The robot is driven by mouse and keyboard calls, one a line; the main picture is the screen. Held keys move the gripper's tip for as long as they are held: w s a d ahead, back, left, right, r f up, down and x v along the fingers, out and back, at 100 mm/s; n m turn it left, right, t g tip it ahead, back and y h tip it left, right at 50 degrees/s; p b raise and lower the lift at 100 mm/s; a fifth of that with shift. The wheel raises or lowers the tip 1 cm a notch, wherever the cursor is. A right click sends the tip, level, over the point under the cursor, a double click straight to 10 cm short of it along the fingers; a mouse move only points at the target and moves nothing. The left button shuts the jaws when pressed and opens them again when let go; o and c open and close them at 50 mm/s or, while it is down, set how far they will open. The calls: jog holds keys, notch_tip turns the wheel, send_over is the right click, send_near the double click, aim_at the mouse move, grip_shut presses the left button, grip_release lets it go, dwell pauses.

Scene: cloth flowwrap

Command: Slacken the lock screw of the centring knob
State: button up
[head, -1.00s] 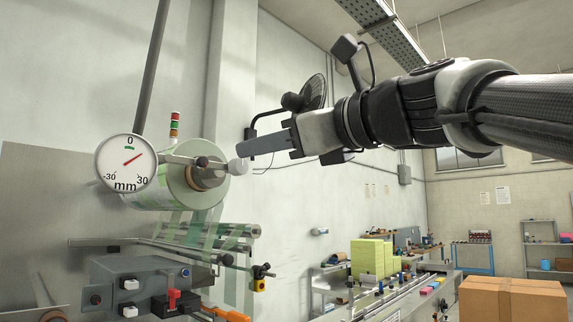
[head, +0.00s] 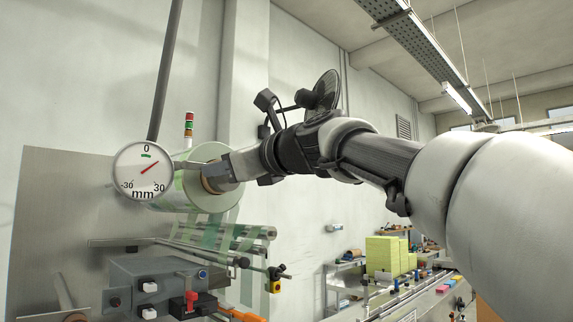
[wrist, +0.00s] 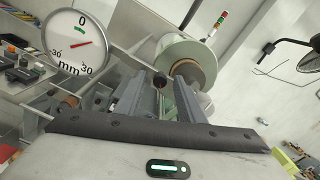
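My gripper (head: 212,175) is in front of the film roll (head: 205,202) at the machine's upper part. In the wrist view its two fingers (wrist: 158,98) stand apart. A small black round screw head (wrist: 159,79) shows between them, seemingly the lock screw; I see no clear contact. A pale rounded part (wrist: 204,103) beside the right finger may be the centring knob, but it is mostly covered. In the head view my gripper hides the knob and screw. The mm dial (head: 143,171) has its red needle right of the green mark at 0.
A control box (head: 150,283) with a red switch (head: 191,300) sits below the roll. Film runs over rollers (head: 225,232) under my gripper. Free air lies to the right.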

grip_shut()
jog(key=shift+n, duration=0.4)
jog(key=n+b, duration=0.3)
jog(key=n, duration=1)
jog(key=n+b, duration=0.4)
jog(key=n, duration=0.9)
jog(key=shift+f+n, duration=0.2)
jog(key=shift+n, duration=0.1)
dwell(0.5)
